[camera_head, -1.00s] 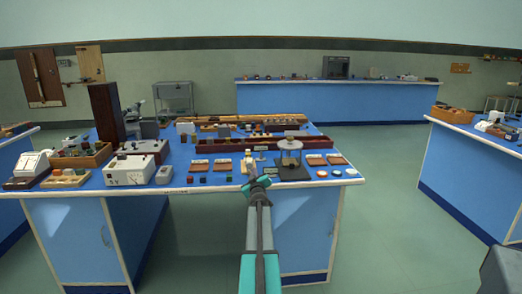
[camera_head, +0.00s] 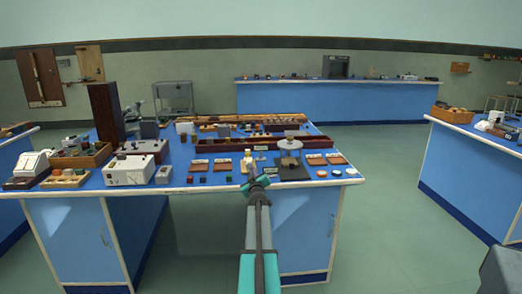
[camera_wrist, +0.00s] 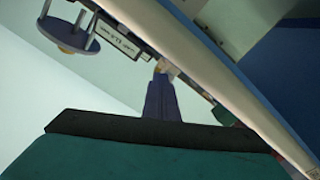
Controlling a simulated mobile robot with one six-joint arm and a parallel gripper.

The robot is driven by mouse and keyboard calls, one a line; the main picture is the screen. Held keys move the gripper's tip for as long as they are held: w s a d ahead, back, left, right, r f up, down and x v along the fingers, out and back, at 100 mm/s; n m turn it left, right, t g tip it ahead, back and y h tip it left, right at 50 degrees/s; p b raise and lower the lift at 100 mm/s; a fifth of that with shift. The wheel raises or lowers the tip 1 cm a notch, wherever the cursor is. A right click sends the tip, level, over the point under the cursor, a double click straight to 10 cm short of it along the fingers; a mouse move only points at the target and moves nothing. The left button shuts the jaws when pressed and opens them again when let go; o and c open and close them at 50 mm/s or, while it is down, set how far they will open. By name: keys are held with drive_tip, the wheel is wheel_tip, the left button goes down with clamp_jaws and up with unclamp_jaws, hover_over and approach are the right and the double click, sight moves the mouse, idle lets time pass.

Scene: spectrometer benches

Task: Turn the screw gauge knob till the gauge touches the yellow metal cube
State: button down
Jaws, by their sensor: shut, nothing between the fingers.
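My gripper (camera_head: 249,172) is at the front edge of the blue bench, in front of a small cream-yellow item (camera_head: 247,160). In the wrist view its dark fingers (camera_wrist: 161,80) are shut together with nothing between them. Their tips overlap a small pale, yellowish item (camera_wrist: 167,67) at the bench edge. I cannot tell whether they touch it. The screw gauge, its knob and the yellow metal cube are too small or too hidden to make out clearly.
A round-topped stand on a dark base (camera_head: 293,172) is just right of my gripper; it also shows in the wrist view (camera_wrist: 72,38). White instrument boxes (camera_head: 130,171) stand at the left. Small blocks and discs line the front edge.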

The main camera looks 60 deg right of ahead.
drive_tip(key=shift+w+a+r, duration=0.2)
drive_tip(key=shift+w+r, duration=0.2)
drive_tip(key=shift+w+a+f, duration=0.2)
drive_tip(key=shift+w+a, duration=0.1)
drive_tip(key=shift+w, duration=0.1)
idle(0.6)
drive_tip(key=shift+f, duration=0.15)
drive_tip(key=shift+s+f+b, duration=0.15)
drive_tip(key=shift+f+b, duration=0.1)
drive_tip(key=shift+b, duration=0.05)
drive_tip(key=shift+s+f, duration=0.1)
drive_tip(key=shift+s, duration=0.05)
drive_tip(key=shift+s, duration=0.1)
drive_tip(key=shift+v, duration=2.85)
drive_tip(key=shift+f, duration=0.1)
drive_tip(key=shift+s, duration=0.1)
